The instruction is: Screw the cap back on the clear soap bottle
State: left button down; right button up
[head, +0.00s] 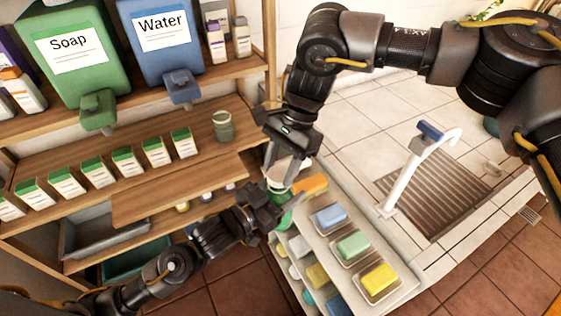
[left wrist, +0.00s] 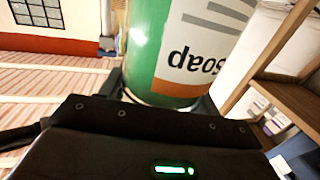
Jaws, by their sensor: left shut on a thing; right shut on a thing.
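The soap bottle is mostly hidden in the head view, where its green lower part (head: 284,218) shows by my left gripper (head: 272,208). My left gripper is shut on it. The left wrist view shows the bottle (left wrist: 150,50) large, with green contents and a white and orange "soap" label that reads upside down there. My right gripper (head: 286,168) points down from above, directly over the bottle, and is shut on a pale round thing, apparently the cap (head: 284,171). Whether cap and bottle neck touch is hidden by the fingers.
A tiered rack (head: 398,294) with coloured soap bars stands just right of the grippers. Wooden shelves (head: 185,175) on the left hold small cartons, a glass jar (head: 223,127), and Soap (head: 75,60) and Water (head: 165,45) dispensers. A white tap (head: 408,175) stands right.

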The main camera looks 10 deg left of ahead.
jog(key=shift+f, duration=0.55)
dwell(0.5)
